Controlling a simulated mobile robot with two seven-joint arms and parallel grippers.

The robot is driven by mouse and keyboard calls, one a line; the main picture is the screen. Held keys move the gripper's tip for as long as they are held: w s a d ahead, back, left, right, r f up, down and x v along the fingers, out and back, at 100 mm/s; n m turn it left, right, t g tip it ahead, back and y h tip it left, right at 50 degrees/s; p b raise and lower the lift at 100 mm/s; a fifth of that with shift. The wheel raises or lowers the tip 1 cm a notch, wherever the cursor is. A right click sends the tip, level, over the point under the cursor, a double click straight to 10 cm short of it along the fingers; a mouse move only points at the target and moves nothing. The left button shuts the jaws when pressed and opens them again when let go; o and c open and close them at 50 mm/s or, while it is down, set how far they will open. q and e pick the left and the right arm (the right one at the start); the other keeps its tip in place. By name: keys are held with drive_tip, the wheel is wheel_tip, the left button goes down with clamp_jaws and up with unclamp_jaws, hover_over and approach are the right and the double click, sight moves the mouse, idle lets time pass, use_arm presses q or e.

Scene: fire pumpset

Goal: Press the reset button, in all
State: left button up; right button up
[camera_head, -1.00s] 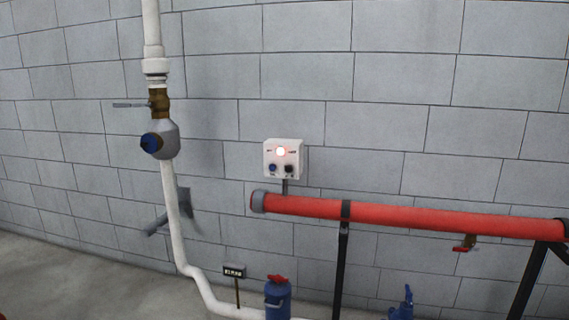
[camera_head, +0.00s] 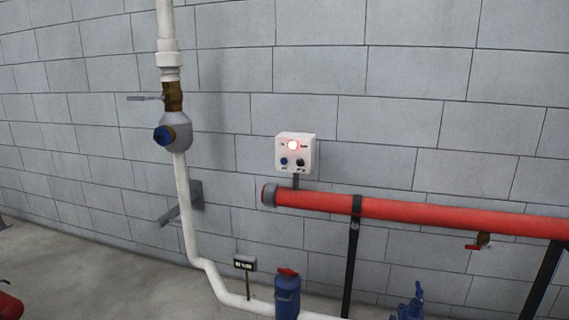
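A white control box (camera_head: 295,153) is on the grey block wall, just above the left end of a red pipe. A round light (camera_head: 293,145) glows white-red at its upper middle. Below the light are a blue knob or button (camera_head: 284,162) on the left and a dark one (camera_head: 301,162) on the right. Their labels are too small to read, so I cannot tell which is the reset button. Neither of my grippers is in view.
A red horizontal pipe (camera_head: 430,213) on black stands runs right below the box. A white vertical pipe (camera_head: 184,200) with a valve stands left. A blue cylinder with a red top (camera_head: 287,296), a small sign (camera_head: 245,263) and a blue fitting (camera_head: 411,300) are low in front.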

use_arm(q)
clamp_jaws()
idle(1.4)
